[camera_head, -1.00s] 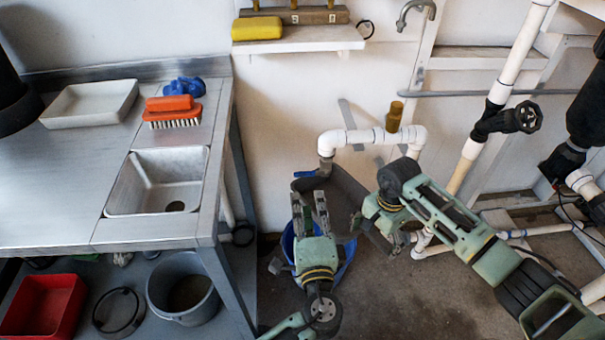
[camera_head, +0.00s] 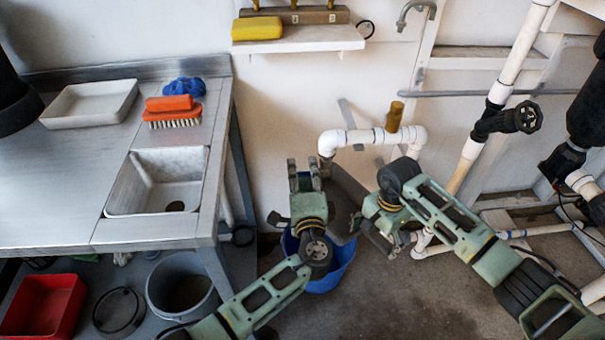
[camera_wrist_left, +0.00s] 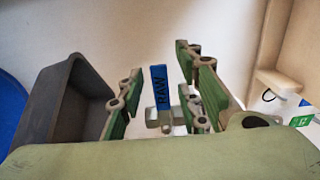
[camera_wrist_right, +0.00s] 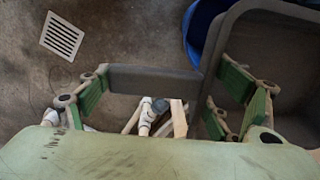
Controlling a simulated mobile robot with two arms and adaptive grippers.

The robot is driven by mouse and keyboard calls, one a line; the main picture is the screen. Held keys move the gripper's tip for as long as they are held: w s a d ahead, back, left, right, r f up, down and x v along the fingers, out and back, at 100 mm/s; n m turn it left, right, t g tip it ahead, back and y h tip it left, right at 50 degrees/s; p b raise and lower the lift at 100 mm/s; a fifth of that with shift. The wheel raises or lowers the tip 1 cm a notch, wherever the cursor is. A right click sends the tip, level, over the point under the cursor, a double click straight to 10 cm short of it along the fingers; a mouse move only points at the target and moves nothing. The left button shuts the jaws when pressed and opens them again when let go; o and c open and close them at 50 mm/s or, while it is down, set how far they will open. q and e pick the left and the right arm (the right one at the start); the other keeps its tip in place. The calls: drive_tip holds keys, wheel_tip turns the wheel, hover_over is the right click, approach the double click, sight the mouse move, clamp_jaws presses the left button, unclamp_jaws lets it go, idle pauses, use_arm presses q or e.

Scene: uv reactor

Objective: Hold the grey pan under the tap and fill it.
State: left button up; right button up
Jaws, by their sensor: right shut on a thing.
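The grey pan (camera_head: 347,187) hangs below the white pipe, partly hidden by both arms; it also shows in the left wrist view (camera_wrist_left: 62,108) and the right wrist view (camera_wrist_right: 286,50). My right gripper (camera_head: 378,222) is shut on the pan's handle (camera_wrist_right: 155,80). The tap's blue lever, marked RAW (camera_wrist_left: 159,86), stands between the fingers of my left gripper (camera_head: 305,174). Those fingers are open, with gaps on both sides of the lever. The tap's outlet is hidden, and I see no water.
The white pipe (camera_head: 350,137) runs along the wall just above. A blue bucket (camera_head: 343,270) stands on the floor below the arms. A steel sink bench (camera_head: 150,232) is at the left. Black valve pipework (camera_head: 500,122) is at the right.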

use_arm(q)
clamp_jaws()
drive_tip(key=shift+f, duration=0.1)
idle(0.4)
drive_tip(key=f+n, duration=0.1)
drive_tip(key=n, duration=0.2)
drive_tip(key=f+n, duration=0.1)
drive_tip(key=shift+d+f+n, duration=0.25)
drive_tip(key=shift+f+n, duration=0.05)
drive_tip(key=shift+n, duration=0.1)
unclamp_jaws()
drive_tip(key=shift+r, duration=0.1)
drive_tip(key=shift+s, duration=0.1)
drive_tip(key=s, duration=1.2)
